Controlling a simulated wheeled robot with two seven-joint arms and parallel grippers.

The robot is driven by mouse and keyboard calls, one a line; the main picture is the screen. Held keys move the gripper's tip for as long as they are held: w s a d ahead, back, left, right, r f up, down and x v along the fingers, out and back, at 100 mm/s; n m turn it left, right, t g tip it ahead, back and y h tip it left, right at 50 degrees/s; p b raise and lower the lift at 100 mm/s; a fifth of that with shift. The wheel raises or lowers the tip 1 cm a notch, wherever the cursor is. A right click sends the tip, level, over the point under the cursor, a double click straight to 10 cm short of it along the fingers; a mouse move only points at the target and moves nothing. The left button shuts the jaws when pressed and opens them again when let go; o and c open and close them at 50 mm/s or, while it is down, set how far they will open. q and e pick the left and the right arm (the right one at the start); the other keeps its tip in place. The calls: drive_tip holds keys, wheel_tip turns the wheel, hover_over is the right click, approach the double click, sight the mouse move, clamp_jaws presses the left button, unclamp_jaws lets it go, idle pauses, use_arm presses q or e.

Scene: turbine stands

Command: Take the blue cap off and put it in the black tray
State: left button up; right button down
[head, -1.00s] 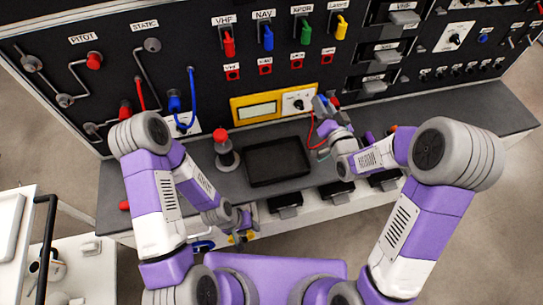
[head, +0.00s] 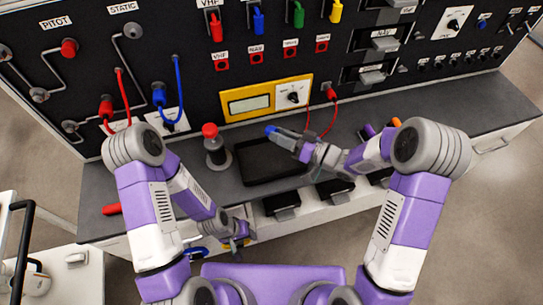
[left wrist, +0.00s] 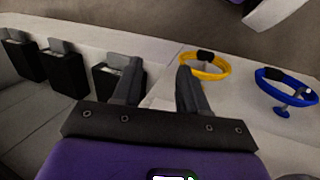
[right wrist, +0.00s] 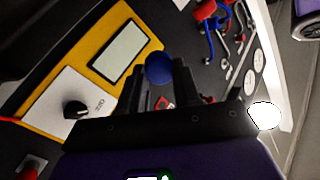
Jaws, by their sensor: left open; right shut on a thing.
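The blue cap (head: 271,130) is between the fingertips of my right gripper (head: 279,134), which is shut on it. It shows as a round blue end between the fingers in the right wrist view (right wrist: 159,68). The black tray (head: 262,168) lies empty on the grey bench, and the right gripper is above its far edge in the head view. My left gripper (head: 240,238) is low in front of the bench, open and empty; its spread fingers show in the left wrist view (left wrist: 155,85).
A red-topped cylinder (head: 214,150) stands just left of the tray. The yellow meter panel (head: 250,101) is behind the tray, with a red lead (head: 331,115) to its right. A yellow ring (left wrist: 205,68) and a blue ring (left wrist: 285,85) are near the left gripper.

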wheel_tip(320, 180, down, 4)
drive_tip(key=b, duration=0.2)
drive_tip(key=shift+b, duration=0.35)
drive_tip(key=c, duration=0.7)
unclamp_jaws()
drive_tip(key=p+v, duration=0.1)
drive_tip(key=v, duration=0.6)
drive_tip(key=shift+s+d+p, duration=0.1)
drive_tip(key=shift+d+p, duration=0.15)
drive_tip(key=shift+p, duration=0.1)
